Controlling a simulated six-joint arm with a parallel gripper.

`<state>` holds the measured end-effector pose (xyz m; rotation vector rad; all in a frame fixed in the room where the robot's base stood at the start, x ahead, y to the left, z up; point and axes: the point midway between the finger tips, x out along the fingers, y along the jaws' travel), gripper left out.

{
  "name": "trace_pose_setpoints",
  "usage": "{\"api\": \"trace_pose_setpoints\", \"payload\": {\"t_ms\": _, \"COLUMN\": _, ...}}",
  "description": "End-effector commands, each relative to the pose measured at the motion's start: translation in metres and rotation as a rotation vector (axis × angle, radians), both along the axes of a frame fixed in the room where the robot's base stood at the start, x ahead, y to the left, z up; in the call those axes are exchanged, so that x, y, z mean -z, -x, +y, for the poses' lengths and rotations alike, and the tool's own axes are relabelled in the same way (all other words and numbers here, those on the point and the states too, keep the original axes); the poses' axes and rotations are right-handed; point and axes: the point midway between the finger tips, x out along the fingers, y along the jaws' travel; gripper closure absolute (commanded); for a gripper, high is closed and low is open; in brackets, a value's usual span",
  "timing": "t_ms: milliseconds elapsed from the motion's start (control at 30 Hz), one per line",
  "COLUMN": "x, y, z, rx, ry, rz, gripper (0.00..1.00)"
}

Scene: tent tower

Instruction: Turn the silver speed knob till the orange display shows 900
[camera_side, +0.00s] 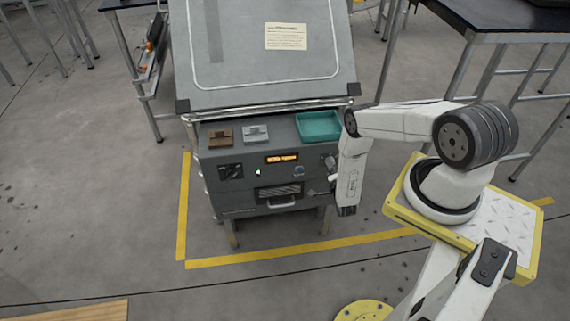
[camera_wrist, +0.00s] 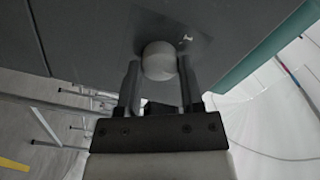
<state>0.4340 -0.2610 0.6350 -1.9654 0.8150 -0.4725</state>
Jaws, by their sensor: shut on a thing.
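The silver speed knob (camera_wrist: 159,61) is a round pale knob on the dark front panel in the wrist view. My gripper (camera_wrist: 159,78) has one finger on each side of it and is shut on it. In the side view my gripper (camera_side: 333,182) is at the right end of the machine's front panel, and the knob is mostly hidden there. The orange display (camera_side: 282,158) is lit on the same panel, left of my gripper. Its characters are too small to read.
A teal tray (camera_side: 318,126), a brown block (camera_side: 221,137) and a light grey block (camera_side: 255,133) sit on the ledge above the panel. A drawer handle (camera_side: 282,204) sticks out below the display. Yellow floor lines (camera_side: 300,248) surround the machine.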

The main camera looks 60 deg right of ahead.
Motion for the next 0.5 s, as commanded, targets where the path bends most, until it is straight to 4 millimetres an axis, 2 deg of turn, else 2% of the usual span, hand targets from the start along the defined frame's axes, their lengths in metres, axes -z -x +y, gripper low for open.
{"api": "trace_pose_setpoints", "payload": {"t_ms": 133, "x": 0.0015, "y": 0.0005, "z": 0.0021, "rx": -0.005, "ry": -0.003, "rz": 0.004, "gripper": 1.0}}
{"api": "trace_pose_setpoints", "payload": {"t_ms": 167, "x": 0.0015, "y": 0.0005, "z": 0.0021, "rx": -0.005, "ry": -0.002, "rz": 0.005, "gripper": 0.45}}
{"api": "trace_pose_setpoints", "payload": {"t_ms": 200, "x": 0.0013, "y": 0.0006, "z": 0.0021, "rx": -0.005, "ry": -0.002, "rz": 0.005, "gripper": 0.32}}
{"api": "trace_pose_setpoints", "payload": {"t_ms": 267, "x": 0.0011, "y": 0.0004, "z": 0.0018, "rx": -0.004, "ry": -0.002, "rz": 0.005, "gripper": 0.16}}
{"api": "trace_pose_setpoints", "payload": {"t_ms": 500, "x": 0.0005, "y": 0.0001, "z": 0.0009, "rx": -0.003, "ry": 0.0, "rz": 0.002, "gripper": 0.16}}
